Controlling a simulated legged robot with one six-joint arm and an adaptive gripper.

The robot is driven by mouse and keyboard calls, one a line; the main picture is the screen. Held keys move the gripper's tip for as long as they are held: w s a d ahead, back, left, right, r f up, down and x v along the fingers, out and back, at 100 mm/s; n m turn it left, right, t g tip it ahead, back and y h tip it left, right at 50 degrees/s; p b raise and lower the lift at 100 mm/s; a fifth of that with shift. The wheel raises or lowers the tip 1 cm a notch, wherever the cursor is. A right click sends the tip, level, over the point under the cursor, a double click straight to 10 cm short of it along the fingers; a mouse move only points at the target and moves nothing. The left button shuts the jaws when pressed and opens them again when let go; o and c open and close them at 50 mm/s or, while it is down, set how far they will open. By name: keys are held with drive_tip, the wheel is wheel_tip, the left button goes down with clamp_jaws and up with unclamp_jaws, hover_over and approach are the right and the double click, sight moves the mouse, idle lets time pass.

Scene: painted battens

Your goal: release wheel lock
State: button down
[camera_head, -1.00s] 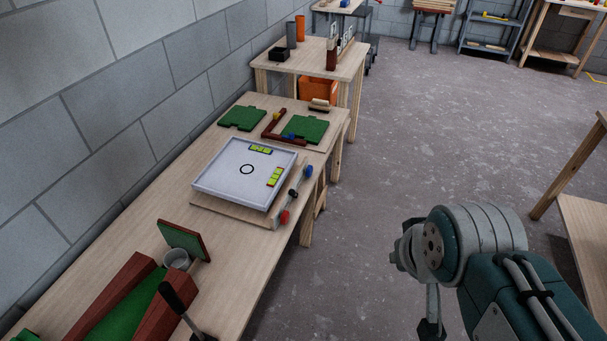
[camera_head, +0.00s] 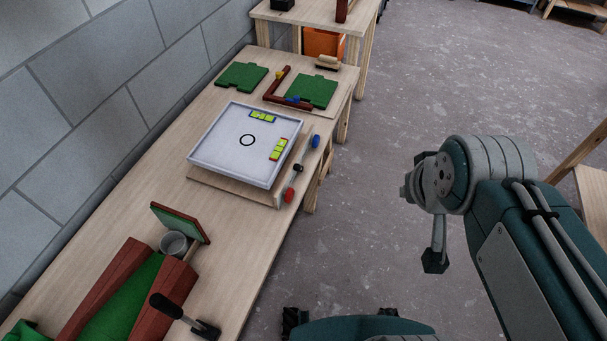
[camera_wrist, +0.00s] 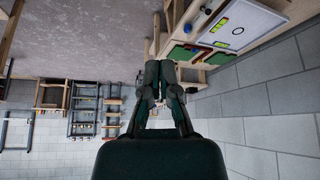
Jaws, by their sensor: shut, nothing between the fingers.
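No part is plainly marked as a wheel lock. A black-handled lever (camera_head: 168,306) on a dark base stands at the near end of the workbench, beside a green ramp with red-brown side walls (camera_head: 166,297). A rod with a red knob and a blue knob (camera_head: 298,170) lies along the bench's right edge, beside the white tray (camera_head: 203,158). My gripper (camera_wrist: 167,66) is shut and empty in the wrist view, with its fingers together. My arm is over the floor at the right in the head view, well apart from the bench.
A grey cup (camera_head: 174,244) sits at the ramp's end by a tilted green panel (camera_head: 180,222). Green plates (camera_head: 242,76) lie at the bench's far end. A second table (camera_head: 333,17) stands beyond. The floor (camera_head: 350,190) between the bench and my arm is clear.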

drive_tip(key=w+f+n+t, duration=0.3)
drive_tip(key=w+f, duration=0.2)
drive_tip(key=w, duration=0.8)
drive_tip(key=w+f+n+t, duration=0.2)
drive_tip(key=w+f, duration=0.3)
drive_tip(key=w, duration=0.9)
drive_tip(key=w+a+f+n+t+y, duration=0.1)
drive_tip(key=w+a+f+n+y, duration=0.15)
drive_tip(key=w+f, duration=0.35)
drive_tip(key=a+f+n+t+y, duration=0.1)
drive_tip(key=a+f+y, duration=0.1)
drive_tip(key=f, duration=0.5)
drive_tip(key=a+f+n+t+y, duration=0.1)
drive_tip(key=a+f+y, duration=0.15)
drive_tip(key=f, duration=0.45)
drive_tip(key=s+a+f+t+y, duration=0.1)
drive_tip(key=s+f+y, duration=0.3)
drive_tip(key=s+f, duration=0.7)
drive_tip(key=shift+s+a+f+t+y, duration=0.2)
drive_tip(key=shift+a+f+t+y, duration=0.2)
drive_tip(key=shift+f+t, duration=0.3)
